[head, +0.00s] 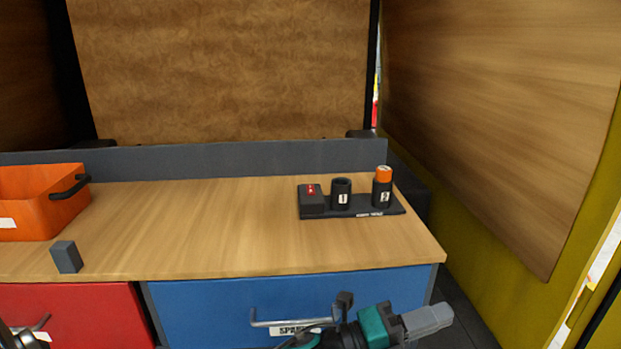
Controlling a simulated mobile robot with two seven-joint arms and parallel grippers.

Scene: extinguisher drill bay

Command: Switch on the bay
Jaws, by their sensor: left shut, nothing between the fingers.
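A dark board (398,206) lies at the back right of the wooden bench top. On its left end is a dark box (312,204) with a small red part (311,190) on top, whose setting I cannot make out. Beside it stands a dark socket marked 1 (341,197), with nothing seen sticking out. An orange-topped cylinder (384,174) stands upright in the socket marked 2 (381,196). My left gripper (447,316), teal with grey fingers, is shut and empty. It is low in front of the blue drawer, pointing right. My right gripper is not in view.
An orange crate (45,212) with a dark handle stands at the bench's left. A small grey block (66,257) is near the front edge. Below are a red drawer (85,310) and a blue drawer (205,310) with a bar handle (270,322). The bench middle is clear.

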